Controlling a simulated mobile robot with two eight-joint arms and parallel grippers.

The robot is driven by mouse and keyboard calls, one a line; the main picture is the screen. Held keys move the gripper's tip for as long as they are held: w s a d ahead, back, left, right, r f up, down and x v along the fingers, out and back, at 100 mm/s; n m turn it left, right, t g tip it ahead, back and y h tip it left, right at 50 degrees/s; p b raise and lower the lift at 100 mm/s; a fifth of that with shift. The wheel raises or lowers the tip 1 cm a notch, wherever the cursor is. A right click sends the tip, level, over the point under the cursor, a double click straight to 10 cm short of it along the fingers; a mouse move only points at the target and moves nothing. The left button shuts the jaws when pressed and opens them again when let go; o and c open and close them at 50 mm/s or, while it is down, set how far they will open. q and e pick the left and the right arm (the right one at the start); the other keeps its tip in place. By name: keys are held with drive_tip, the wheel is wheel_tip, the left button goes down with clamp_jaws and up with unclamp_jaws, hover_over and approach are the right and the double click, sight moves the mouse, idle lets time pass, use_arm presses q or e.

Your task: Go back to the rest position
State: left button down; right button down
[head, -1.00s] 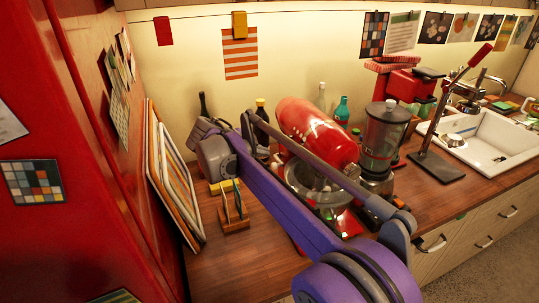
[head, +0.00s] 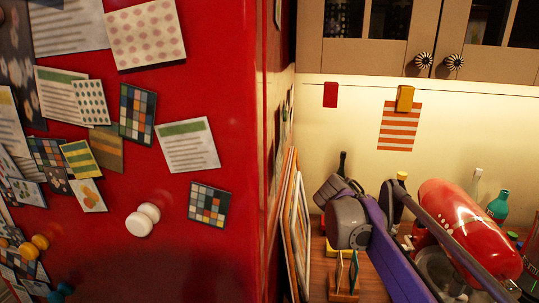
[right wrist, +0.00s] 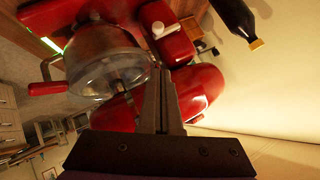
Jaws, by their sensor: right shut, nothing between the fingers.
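My right arm's purple link and grey wrist (head: 346,222) reach over the wooden counter in the lower right of the head view, left of the red stand mixer (head: 470,230). The fingers of that hand cannot be made out clearly there. In the right wrist view my right gripper (right wrist: 160,75) is shut with nothing between its fingers. The red mixer (right wrist: 200,90) and its clear bowl (right wrist: 105,62) show beyond the fingers; I cannot tell how close they are. My left gripper is not in view.
The red fridge (head: 190,85), covered with papers and magnets, fills the left. Boards (head: 296,225) lean beside it. A small wooden holder (head: 344,285), a dark bottle (head: 342,162) and a teal bottle (head: 498,204) stand on the counter. Upper cabinets (head: 385,55) hang above.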

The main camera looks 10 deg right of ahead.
drive_tip(key=s+a+f+n+t+y, duration=0.4)
drive_tip(key=s+a+f+n+y, duration=0.6)
drive_tip(key=s+a+f+n, duration=1)
wheel_tip(320, 180, down, 2)
drive_tip(key=s+n, duration=0.2)
drive_tip(key=n, duration=0.1)
drive_tip(key=shift+s+a+n, duration=0.25)
drive_tip(key=shift+n, duration=0.15)
